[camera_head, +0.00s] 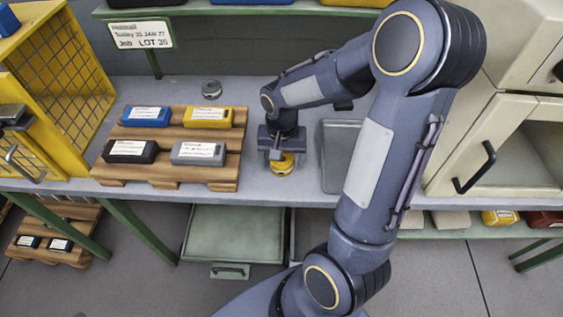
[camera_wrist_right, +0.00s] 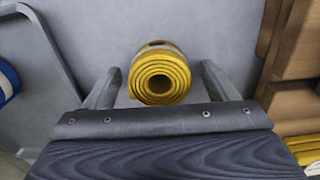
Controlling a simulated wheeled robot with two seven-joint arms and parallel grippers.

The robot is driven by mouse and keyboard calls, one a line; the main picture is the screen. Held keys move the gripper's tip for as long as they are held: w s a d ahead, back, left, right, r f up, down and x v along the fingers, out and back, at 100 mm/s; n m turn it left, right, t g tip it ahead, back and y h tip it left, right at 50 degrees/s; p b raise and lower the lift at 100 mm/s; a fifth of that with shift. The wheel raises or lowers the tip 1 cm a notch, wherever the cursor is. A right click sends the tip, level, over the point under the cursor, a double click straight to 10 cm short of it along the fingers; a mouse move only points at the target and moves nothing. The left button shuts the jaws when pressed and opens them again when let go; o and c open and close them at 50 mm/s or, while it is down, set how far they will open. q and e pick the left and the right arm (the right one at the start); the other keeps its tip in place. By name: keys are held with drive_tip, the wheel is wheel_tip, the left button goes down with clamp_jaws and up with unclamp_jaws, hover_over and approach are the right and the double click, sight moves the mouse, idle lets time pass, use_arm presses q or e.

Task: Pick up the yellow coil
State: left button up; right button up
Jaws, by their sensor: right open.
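The yellow coil (camera_head: 283,165) sits on the grey bench top near its front edge, right below my right gripper (camera_head: 281,156). In the right wrist view the coil (camera_wrist_right: 159,77) shows its spiral end and a pale band. It lies between the two spread fingers of the right gripper (camera_wrist_right: 161,82), with a gap visible on each side. The right gripper is open and holds nothing. In the head view the gripper hides part of the coil. My left gripper is not in view.
A wooden pallet (camera_head: 171,171) with blue, yellow, black and grey boxes stands just left of the gripper. A grey tray (camera_head: 340,140) lies to its right, partly behind my arm. A yellow mesh cage (camera_head: 65,75) stands far left.

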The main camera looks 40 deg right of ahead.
drive_tip(key=shift+f, duration=0.1)
drive_tip(key=shift+c, duration=0.3)
drive_tip(key=c, duration=1)
drive_tip(key=shift+c, duration=0.2)
